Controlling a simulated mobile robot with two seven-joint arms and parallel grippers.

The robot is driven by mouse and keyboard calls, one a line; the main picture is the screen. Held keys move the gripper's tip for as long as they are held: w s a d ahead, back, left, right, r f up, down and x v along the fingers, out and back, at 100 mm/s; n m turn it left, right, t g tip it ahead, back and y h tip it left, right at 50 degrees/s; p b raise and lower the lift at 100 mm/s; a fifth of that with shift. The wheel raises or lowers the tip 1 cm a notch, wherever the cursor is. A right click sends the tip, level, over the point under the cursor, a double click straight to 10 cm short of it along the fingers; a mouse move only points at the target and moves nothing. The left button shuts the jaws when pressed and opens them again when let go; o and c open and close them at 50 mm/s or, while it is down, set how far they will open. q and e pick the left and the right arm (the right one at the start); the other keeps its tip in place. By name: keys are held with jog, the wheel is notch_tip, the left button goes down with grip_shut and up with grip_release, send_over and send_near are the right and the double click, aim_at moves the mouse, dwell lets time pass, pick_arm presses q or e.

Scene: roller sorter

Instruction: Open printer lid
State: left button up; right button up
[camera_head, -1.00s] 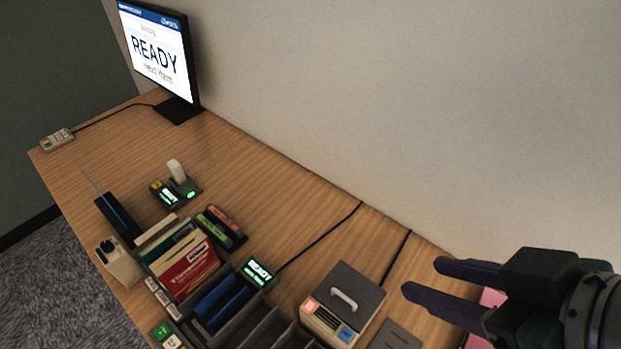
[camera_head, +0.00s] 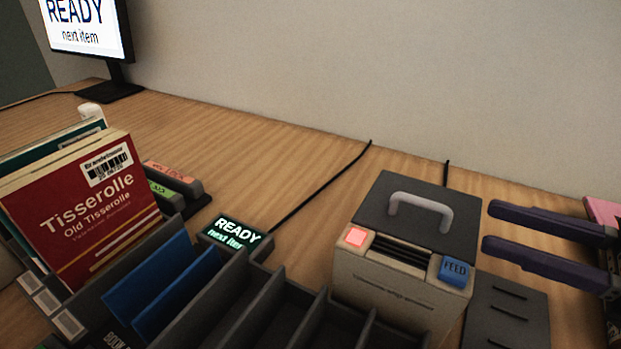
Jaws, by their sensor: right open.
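The printer (camera_head: 395,290) is a beige box with a dark grey lid (camera_head: 455,212) that lies shut on top. The lid carries a light grey arched handle (camera_head: 421,206). A lit red button sits at the printer's front left and a blue FEED button at its front right. My right gripper (camera_head: 488,228) comes in from the right, open and empty. Its two dark purple fingers point left, just right of the lid and apart from the handle. My left gripper is not in view.
A slotted dark sorter (camera_head: 280,318) stands at the front, near a READY display (camera_head: 232,233). Books, the front one red (camera_head: 85,210), stand at left. A dark slotted plate (camera_head: 507,312) lies right of the printer. A monitor (camera_head: 85,30) stands at back left. The back middle of the table is clear.

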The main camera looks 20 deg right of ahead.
aim_at(441, 209)
jog(key=x, duration=0.9)
jog(key=shift+w+b, duration=0.3)
jog(key=shift+b, duration=0.1)
grip_shut()
dwell(1.0)
